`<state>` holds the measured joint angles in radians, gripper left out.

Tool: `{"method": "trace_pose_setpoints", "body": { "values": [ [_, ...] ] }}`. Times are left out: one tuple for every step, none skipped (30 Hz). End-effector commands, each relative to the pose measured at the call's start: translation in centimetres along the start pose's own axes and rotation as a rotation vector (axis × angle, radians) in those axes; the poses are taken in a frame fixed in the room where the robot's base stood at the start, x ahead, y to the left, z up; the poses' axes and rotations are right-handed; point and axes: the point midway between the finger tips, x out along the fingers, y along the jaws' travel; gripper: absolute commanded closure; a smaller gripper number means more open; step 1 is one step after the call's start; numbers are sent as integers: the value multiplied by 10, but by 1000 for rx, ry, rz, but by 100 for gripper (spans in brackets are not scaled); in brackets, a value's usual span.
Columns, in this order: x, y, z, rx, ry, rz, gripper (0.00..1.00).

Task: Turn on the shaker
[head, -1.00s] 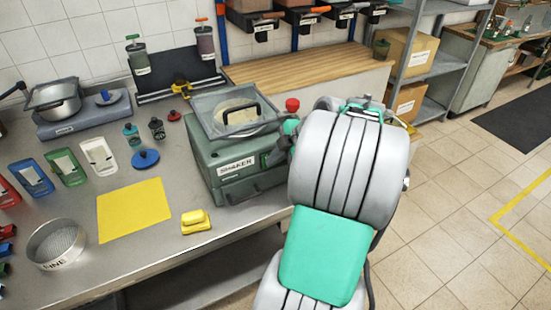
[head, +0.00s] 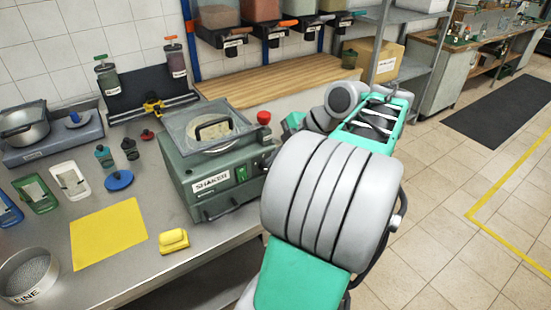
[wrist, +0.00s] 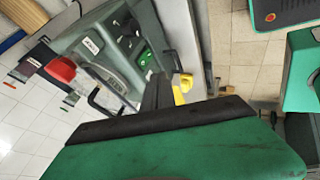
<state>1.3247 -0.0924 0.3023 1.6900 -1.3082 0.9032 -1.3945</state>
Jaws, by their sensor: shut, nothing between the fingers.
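The shaker (head: 195,160) is a green box on the metal bench, with a "SHAKER" label, a clear lid with a black handle, and a red knob (head: 264,117) at its back right corner. A green switch (head: 241,174) sits on its front, right of the label. The wrist view shows the shaker (wrist: 112,18) tilted, with the green switch (wrist: 145,58) and red knob (wrist: 62,69). My gripper (wrist: 158,92) is shut and empty, its dark fingers pointing toward the front-panel side. In the head view its fingertips are hidden at the shaker's right side. I cannot tell whether the fingers touch anything.
A yellow sponge-like block (head: 174,240) and a yellow mat (head: 108,233) lie in front of the shaker. Several small bottles and a blue disc (head: 119,180) stand to its left. A wooden board (head: 262,92) and hanging bins are behind. Open floor lies right.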

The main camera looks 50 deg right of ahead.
Motion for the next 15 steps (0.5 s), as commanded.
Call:
{"method": "trace_pose_setpoints", "body": {
  "values": [
    [0, 0, 0, 0, 0, 0, 100],
    [0, 0, 0, -1, 1, 0, 100],
    [0, 0, -1, -2, 1, -1, 100],
    [-1, 2, -2, -5, 0, 0, 100],
    [-3, 3, -5, -10, -3, 1, 100],
    [-2, 2, -9, -12, 0, -2, 100],
    [0, 0, -11, -11, 5, -5, 100],
    [2, 0, -12, -11, 8, -7, 100],
    [4, -1, -12, -12, 11, -10, 100],
    [6, -2, -11, -12, 12, -13, 100],
    [8, -3, -9, -11, 12, -18, 100],
    [10, -5, -6, -8, 10, -25, 100],
    [12, -7, -4, -5, 9, -31, 100],
    [14, -8, -1, 0, 7, -36, 100],
    [14, -8, 3, 6, 3, -43, 100]
  ]
}}
